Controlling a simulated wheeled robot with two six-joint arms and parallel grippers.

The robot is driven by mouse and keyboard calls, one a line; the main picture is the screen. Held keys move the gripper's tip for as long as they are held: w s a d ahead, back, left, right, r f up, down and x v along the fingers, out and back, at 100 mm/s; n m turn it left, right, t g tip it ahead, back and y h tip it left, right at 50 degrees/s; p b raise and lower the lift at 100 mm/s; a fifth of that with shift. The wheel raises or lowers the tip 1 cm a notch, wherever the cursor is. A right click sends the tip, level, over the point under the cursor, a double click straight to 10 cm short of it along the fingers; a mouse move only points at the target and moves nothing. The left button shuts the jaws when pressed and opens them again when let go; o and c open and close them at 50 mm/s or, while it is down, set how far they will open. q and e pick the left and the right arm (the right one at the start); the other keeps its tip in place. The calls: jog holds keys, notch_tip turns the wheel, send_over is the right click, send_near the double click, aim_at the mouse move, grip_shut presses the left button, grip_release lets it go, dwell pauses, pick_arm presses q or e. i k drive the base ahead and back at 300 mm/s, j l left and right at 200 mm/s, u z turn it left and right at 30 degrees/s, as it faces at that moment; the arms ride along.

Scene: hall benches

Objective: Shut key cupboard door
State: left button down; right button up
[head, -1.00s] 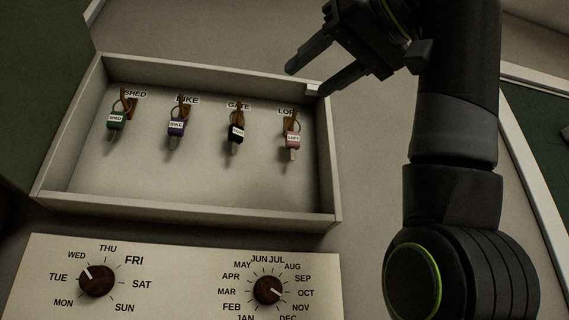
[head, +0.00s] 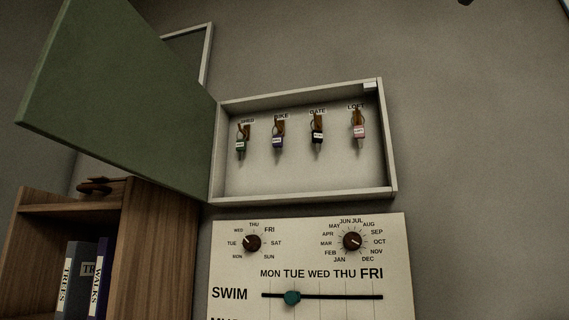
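The key cupboard (head: 392,150) is a shallow pale box on the wall in the head view. Its green door (head: 120,95) stands wide open, swung out to the left from the box's left side. Inside, several tagged keys hang on hooks under the labels SHED, BIKE, GATE and LOFT, among them the green SHED key (head: 241,146) and the pink LOFT key (head: 359,131). Neither of my grippers can be made out; only a small dark shape shows at the top edge, and I cannot tell what it is.
A white panel (head: 310,254) with two dials and a teal slider (head: 292,298) is below the cupboard. A wooden shelf (head: 150,245) with books stands at lower left, under the door. A pale frame (head: 207,55) is partly behind the door. The wall to the right is clear.

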aim_at(102, 85)
jog(key=k+l, duration=0.2)
jog(key=k, duration=0.35)
jog(key=k+l, duration=0.2)
jog(key=k, duration=0.3)
